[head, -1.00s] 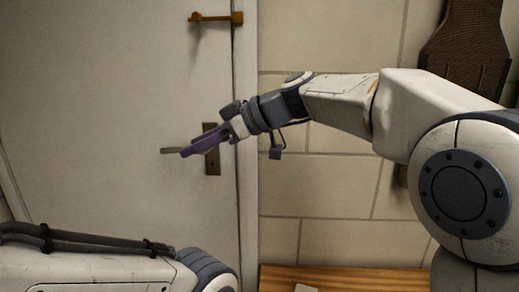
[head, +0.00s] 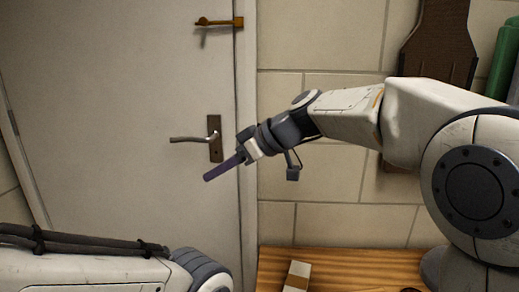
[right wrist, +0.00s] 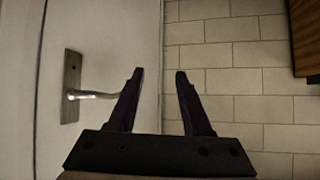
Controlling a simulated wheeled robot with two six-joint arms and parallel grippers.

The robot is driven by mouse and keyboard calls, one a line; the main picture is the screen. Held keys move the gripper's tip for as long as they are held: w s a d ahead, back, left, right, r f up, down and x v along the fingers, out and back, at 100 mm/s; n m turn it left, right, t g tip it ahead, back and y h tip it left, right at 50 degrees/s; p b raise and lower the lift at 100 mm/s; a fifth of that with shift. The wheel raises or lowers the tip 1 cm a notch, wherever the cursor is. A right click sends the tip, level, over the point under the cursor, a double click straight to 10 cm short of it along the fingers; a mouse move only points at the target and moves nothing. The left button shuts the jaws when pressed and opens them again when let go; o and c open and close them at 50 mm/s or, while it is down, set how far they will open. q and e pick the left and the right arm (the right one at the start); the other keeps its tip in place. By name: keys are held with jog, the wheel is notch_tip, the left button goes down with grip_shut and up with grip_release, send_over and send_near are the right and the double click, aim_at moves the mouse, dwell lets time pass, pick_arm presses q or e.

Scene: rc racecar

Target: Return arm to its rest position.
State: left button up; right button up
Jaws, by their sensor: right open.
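My right gripper (head: 222,168) is raised in front of the door, its fingers pointing left and slightly down. In the right wrist view its two fingers (right wrist: 158,75) are spread apart with nothing between them, so it is open and empty. The metal door handle (head: 188,139) sits on its plate to the upper left of the fingers.
The pale door (head: 110,80) appears closed, with an orange-brown latch (head: 218,22) near its top. A wooden table (head: 345,270) with a small white and brown box (head: 297,277) stands below my right arm. A brown board (head: 440,45) and a green cylinder (head: 504,62) are at right.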

jog(key=s+d+f+m+h, duration=0.2)
jog(key=d+f+m+h, duration=0.15)
jog(key=d+f, duration=0.5)
jog(key=s+d+f+m+h, duration=0.25)
jog(key=d+f+m, duration=0.25)
jog(key=d+f, duration=0.3)
jog(key=s+d+f+m+g+h, duration=0.1)
jog(key=s+d+f+m+h, duration=0.35)
jog(key=s+d+f, duration=0.7)
jog(key=s+a+r+n+g+y, duration=0.1)
jog(key=s+a+r+n, duration=0.25)
jog(key=s+a, duration=0.4)
jog(key=s+a+r+n+g, duration=0.2)
jog(key=s+a+r+n, duration=0.15)
jog(key=s+a, duration=0.35)
notch_tip(320, 180, up, 22)
jog(key=w+p, duration=0.1)
jog(key=p, duration=2.2)
jog(key=shift+w+a+r, duration=0.2)
jog(key=shift+r, duration=0.05)
